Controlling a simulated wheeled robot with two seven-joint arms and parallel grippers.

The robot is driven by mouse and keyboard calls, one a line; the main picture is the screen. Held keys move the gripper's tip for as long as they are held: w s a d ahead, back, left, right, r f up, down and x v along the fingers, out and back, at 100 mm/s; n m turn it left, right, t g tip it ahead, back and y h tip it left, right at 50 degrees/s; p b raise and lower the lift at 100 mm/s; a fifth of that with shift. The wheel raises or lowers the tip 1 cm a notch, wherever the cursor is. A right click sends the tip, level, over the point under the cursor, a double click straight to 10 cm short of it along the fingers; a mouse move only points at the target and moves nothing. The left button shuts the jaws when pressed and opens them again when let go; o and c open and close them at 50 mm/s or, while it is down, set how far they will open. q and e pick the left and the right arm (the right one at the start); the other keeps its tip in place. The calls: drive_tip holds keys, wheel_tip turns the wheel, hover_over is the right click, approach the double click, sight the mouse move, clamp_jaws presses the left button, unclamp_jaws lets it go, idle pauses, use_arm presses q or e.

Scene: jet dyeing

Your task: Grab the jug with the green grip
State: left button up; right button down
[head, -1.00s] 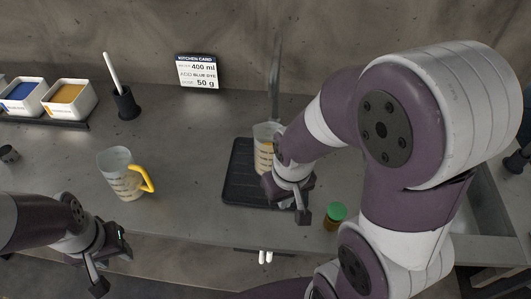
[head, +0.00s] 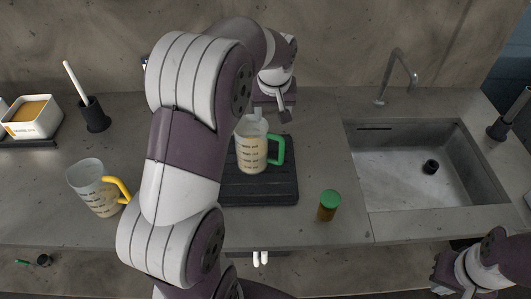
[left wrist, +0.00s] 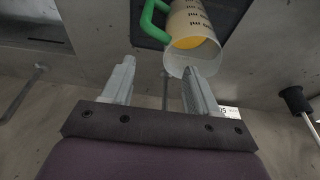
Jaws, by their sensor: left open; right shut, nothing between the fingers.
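The jug with the green grip (head: 251,152) stands upright on a dark grooved mat (head: 270,190), its grip towards the right. It holds something yellowish, and it shows at the top of the left wrist view (left wrist: 195,25). My left gripper (head: 272,108) is beyond the jug, with its fingers apart. In the left wrist view the open fingers (left wrist: 159,68) are close to the jug's rim, with nothing between them. Whether a finger touches the rim I cannot tell. My right gripper (head: 440,278) is shut and empty at the lower right, away from the jug.
A jug with a yellow grip (head: 98,190) stands to the left, partly behind my arm. A green-capped jar (head: 328,206) stands right of the mat, near the front edge. A sink (head: 425,165) with a tap is further right. A stick holder (head: 94,115) is back left.

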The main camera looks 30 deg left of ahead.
sight(270, 134)
use_arm(q)
drive_tip(key=p+x, duration=0.2)
drive_tip(key=x, duration=0.9)
drive_tip(key=shift+a, duration=0.25)
drive_tip(key=shift+s+d, duration=0.1)
drive_tip(key=shift+s, duration=0.05)
clamp_jaws()
idle(0.6)
